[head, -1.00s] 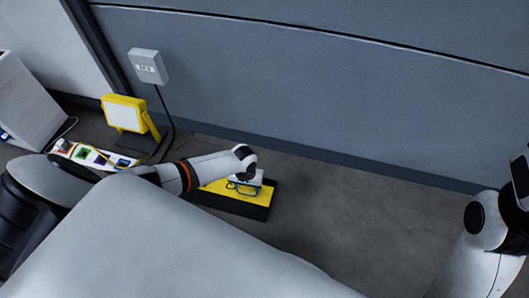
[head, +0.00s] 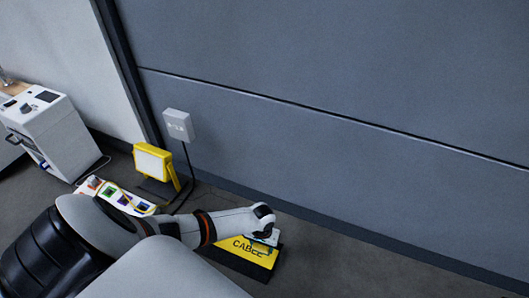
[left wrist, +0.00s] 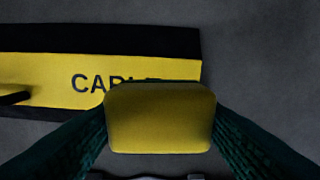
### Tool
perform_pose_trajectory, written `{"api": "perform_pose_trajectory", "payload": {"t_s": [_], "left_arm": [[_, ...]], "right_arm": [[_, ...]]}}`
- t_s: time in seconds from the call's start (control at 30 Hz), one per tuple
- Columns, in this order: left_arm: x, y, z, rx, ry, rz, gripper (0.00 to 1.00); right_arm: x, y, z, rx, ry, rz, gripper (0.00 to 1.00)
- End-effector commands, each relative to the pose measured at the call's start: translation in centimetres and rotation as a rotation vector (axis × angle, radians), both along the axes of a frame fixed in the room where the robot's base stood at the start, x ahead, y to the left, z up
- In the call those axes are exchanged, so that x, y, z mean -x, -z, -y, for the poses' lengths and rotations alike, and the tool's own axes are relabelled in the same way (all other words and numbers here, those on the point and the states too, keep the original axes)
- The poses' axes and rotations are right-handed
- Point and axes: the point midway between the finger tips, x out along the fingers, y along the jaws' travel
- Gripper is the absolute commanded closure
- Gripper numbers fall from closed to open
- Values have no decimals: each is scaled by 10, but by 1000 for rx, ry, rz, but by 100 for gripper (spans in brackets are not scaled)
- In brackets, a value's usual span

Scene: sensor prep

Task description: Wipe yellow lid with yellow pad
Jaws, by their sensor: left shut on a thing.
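The yellow lid (head: 232,261), with dark lettering and black edges, lies low on the floor in the head view. It also shows in the left wrist view (left wrist: 45,72), with a dark bar at its left. My left gripper (head: 263,238) is over the lid's right part. In the left wrist view my left gripper (left wrist: 160,135) is shut on the yellow pad (left wrist: 160,118), between two dark green fingers. The pad overlaps the lid's lower right end and hides part of the lettering. I cannot tell whether pad and lid touch. My right gripper is out of view.
A yellow work lamp (head: 153,162) stands left of the lid, near a white strip with coloured squares (head: 122,199). A grey box (head: 178,125) with a cable is on the wall. A white cabinet (head: 45,130) is far left. Floor right of the lid is clear.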

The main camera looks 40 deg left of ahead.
Motion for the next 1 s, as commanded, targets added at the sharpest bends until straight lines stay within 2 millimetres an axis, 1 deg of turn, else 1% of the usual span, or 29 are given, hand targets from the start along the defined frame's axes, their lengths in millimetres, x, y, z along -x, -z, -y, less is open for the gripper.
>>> {"api": "perform_pose_trajectory", "payload": {"t_s": [0.03,0.2,0.3,0.63,0.73,0.77,0.87,0.97,1.0], "left_arm": [[1,-10,-1,0,-1,0,65],[2,-24,-3,0,1,0,65],[3,-28,-4,0,1,0,65],[3,-26,-4,0,1,1,65],[-4,-32,-2,1,1,3,65],[-8,-36,0,1,0,6,65],[-31,-60,9,1,1,11,65],[-62,-100,25,1,4,14,65],[-74,-119,32,1,8,16,65]], "right_arm": [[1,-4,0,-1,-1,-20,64],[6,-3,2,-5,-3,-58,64],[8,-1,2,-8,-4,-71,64],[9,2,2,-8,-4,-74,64],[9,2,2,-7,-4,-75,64],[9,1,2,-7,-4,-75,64],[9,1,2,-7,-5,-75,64],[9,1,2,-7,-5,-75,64],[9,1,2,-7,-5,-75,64]]}}
